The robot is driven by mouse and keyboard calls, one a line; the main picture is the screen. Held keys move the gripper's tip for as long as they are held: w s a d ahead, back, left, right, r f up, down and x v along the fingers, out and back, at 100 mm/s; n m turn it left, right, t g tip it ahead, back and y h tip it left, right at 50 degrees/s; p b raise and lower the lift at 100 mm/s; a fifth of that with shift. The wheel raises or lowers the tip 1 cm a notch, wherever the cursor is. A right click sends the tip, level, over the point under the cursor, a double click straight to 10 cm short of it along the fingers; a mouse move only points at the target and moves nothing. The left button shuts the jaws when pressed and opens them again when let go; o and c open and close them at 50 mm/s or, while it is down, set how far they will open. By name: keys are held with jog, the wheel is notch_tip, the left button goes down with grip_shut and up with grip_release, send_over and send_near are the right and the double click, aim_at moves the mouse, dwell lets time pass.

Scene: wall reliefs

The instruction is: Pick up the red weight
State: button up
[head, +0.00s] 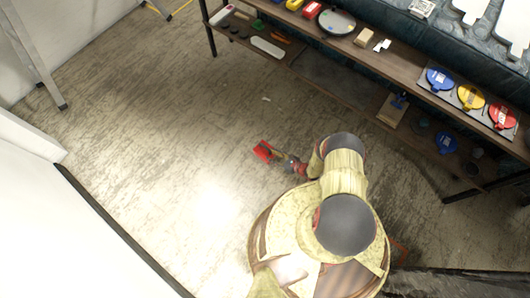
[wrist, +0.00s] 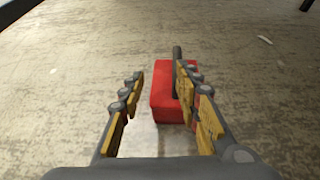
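The red weight (wrist: 162,98) is a red block in the wrist view. A dark upright rod (wrist: 177,58) shows at its right side. My gripper (wrist: 160,76) is open, with its yellow and grey fingers to either side of the block. There is a clear gap on the left; the right finger overlaps the block's right side, and I cannot tell whether it touches. In the head view the red weight (head: 263,151) shows low over or on the floor, just beyond the tip of my gripper (head: 275,155). The block's underside is hidden.
A long shelf unit (head: 345,100) runs along the upper right, with blue, yellow and red round lids on top. A white wall or panel (head: 60,220) stands at left, with a metal ladder leg (head: 35,60) above it. The floor (head: 150,130) between is mostly clear.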

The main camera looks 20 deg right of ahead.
aim_at(265, 147)
jog(key=w, duration=0.1)
jog(key=d, duration=0.1)
jog(key=w+m+t+h, duration=0.1)
jog(key=shift+w+d+r, duration=0.25)
jog(key=shift+w+d, duration=0.05)
jog(key=b+x, duration=0.1)
jog(key=x, duration=0.2)
jog(key=b+x, duration=0.2)
jog(key=x, duration=0.2)
jog(key=shift+s+a+f, duration=0.15)
jog(key=shift+s+a, duration=0.05)
jog(key=shift+c, duration=0.3)
jog(key=c, duration=0.7)
grip_shut()
jog(key=shift+w, duration=0.15)
